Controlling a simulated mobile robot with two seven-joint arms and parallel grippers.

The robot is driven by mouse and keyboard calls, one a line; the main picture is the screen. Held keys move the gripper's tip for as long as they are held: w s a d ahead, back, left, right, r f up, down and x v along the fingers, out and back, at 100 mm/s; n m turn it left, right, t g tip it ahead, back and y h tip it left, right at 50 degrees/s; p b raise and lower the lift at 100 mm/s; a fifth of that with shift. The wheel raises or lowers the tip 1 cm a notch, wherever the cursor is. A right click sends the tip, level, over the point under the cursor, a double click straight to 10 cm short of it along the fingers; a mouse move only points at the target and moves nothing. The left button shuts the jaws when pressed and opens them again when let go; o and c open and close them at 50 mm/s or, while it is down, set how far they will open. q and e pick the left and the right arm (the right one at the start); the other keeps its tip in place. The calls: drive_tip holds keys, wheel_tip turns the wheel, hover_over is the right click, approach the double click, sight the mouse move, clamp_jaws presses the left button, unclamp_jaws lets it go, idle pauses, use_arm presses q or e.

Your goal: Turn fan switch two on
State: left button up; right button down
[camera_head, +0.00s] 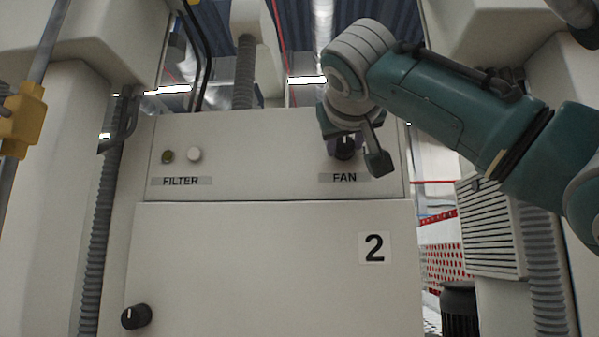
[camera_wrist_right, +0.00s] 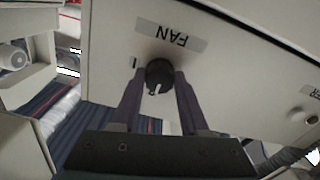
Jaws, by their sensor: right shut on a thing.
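The fan switch is a round black knob (camera_head: 345,153) above the FAN label on the upper strip of the cream cabinet marked 2. In the wrist view, turned upside down, the knob (camera_wrist_right: 160,74) sits between the two dark fingers of my right gripper (camera_wrist_right: 158,82). The fingers are shut on its sides. A small light mark shows on the knob, and a short dark line is printed on the panel beside it. In the head view my right gripper (camera_head: 343,146) partly covers the knob. My left gripper is not in view.
A FILTER label (camera_head: 181,181) with a dark button and a white button (camera_head: 194,154) is on the left of the same strip. A black knob (camera_head: 136,316) is on the lower door. Machine housings and grey hoses flank the cabinet.

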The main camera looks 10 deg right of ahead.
drive_tip(key=shift+f, duration=0.1)
drive_tip(key=shift+f+m+b, duration=0.15)
drive_tip(key=shift+m+b, duration=0.55)
drive_tip(key=shift+b, duration=0.2)
drive_tip(key=shift+a+m+b, duration=0.1)
drive_tip(key=shift+m+b, duration=1)
drive_tip(key=shift+b, duration=0.05)
drive_tip(key=shift+m+b, duration=0.45)
drive_tip(key=shift+m, duration=0.45)
drive_tip(key=m+b, duration=0.1)
drive_tip(key=m, duration=0.1)
drive_tip(key=shift+m, duration=0.4)
drive_tip(key=m, duration=0.4)
drive_tip(key=shift+r+m, duration=0.2)
drive_tip(key=shift+m, duration=0.1)
drive_tip(key=m, duration=0.4)
drive_tip(key=shift+m+p, duration=0.3)
drive_tip(key=shift+p, duration=0.1)
drive_tip(key=shift+m, duration=0.4)
